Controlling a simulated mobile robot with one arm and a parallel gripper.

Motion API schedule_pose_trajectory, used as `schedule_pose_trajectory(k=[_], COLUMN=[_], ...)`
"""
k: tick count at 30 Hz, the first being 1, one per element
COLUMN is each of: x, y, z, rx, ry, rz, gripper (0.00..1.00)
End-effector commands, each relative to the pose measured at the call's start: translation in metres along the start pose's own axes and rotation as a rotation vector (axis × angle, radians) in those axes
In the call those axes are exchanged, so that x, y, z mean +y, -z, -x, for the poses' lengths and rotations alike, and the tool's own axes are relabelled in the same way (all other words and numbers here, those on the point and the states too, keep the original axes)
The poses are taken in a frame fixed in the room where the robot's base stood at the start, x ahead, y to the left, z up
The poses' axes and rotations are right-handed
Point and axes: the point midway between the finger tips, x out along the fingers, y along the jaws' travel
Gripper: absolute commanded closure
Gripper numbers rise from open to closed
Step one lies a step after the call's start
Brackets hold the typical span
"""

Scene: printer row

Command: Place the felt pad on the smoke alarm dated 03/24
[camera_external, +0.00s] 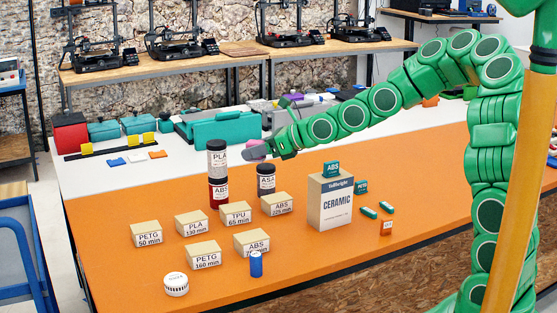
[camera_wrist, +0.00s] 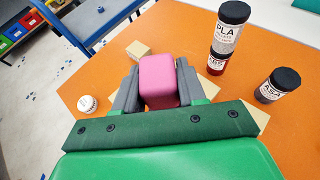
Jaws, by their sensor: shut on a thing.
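My gripper (camera_external: 257,151) is shut on a pink block with rounded edges, which appears to be the felt pad. In the wrist view, the pink pad (camera_wrist: 158,82) sits between the two grey fingers of my gripper (camera_wrist: 158,76). I hold it above the orange table, near the stacked jars in the external view. A small round white smoke alarm (camera_external: 176,284) lies near the table's front left corner. It also shows in the wrist view (camera_wrist: 88,104), left of my gripper and apart from it. Its dark marking is too small to read.
Several labelled tan boxes (camera_external: 204,255) stand between my gripper and the alarm. A PLA jar (camera_external: 217,160) is stacked on an ABS jar (camera_external: 218,193), beside an ASA jar (camera_external: 266,180). A blue item (camera_external: 256,264) and a CERAMIC box (camera_external: 330,202) stand farther right. Orange surface around the alarm is clear.

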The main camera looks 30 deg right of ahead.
Motion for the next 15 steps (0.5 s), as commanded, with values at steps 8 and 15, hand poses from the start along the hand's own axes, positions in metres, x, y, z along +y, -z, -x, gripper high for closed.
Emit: schedule_pose_trajectory(k=[8, 15], x=[0.071, 0.134], y=[-0.016, -0.027], z=[-0.037, -0.061], rx=[-0.001, -0.002], ry=[-0.097, -0.178], rz=[0.043, 0.077], gripper=[0.9, 0.9])
